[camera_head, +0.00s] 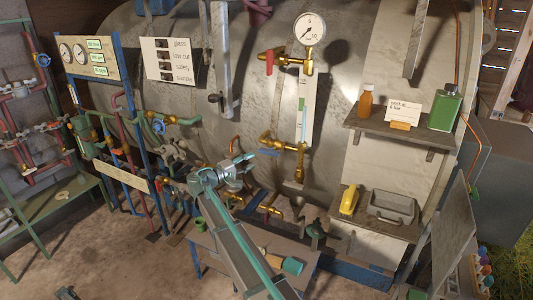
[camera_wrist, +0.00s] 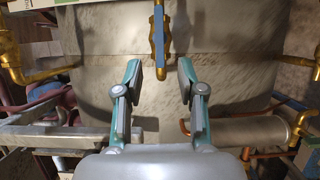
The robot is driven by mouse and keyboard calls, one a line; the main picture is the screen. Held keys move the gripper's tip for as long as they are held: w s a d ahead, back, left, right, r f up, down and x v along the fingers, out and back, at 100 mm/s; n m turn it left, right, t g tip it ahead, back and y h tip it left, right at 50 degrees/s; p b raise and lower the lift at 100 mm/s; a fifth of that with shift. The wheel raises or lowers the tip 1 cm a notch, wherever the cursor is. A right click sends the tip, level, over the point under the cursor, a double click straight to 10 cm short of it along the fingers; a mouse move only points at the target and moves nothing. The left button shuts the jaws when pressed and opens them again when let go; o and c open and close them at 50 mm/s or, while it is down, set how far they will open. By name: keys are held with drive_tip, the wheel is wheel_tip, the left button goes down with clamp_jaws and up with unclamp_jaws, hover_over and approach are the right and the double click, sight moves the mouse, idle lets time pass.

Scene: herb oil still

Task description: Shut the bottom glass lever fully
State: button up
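The bottom glass valve (camera_head: 283,146) is a brass fitting at the lower end of the upright gauge glass (camera_head: 302,108). Its bottom glass lever (camera_head: 264,152) has a blue grip and points left in the head view. In the wrist view a blue-faced brass lever (camera_wrist: 158,28) hangs at top centre, pointing down the picture. My gripper (camera_wrist: 162,82) is open and empty, its fingers apart below the lever's end, with the lever lined up between them. In the head view my gripper (camera_head: 243,169) is just left of and below the valve. The exact gap to the lever is unclear.
The top glass valve (camera_head: 270,59) has a red lever, below a round gauge (camera_head: 309,29). The large boiler shell (camera_wrist: 220,60) stands close behind. Brass pipes run at both sides in the wrist view. A shelf (camera_head: 402,132) with bottles juts out at right.

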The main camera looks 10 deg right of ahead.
sight(267, 153)
drive_tip(key=p+x, duration=0.3)
drive_tip(key=x, duration=0.5)
drive_tip(key=shift+w+r, duration=0.1)
drive_tip(key=shift+r, duration=0.05)
drive_tip(key=shift+w+d, duration=0.3)
drive_tip(key=shift+d, duration=0.35)
clamp_jaws()
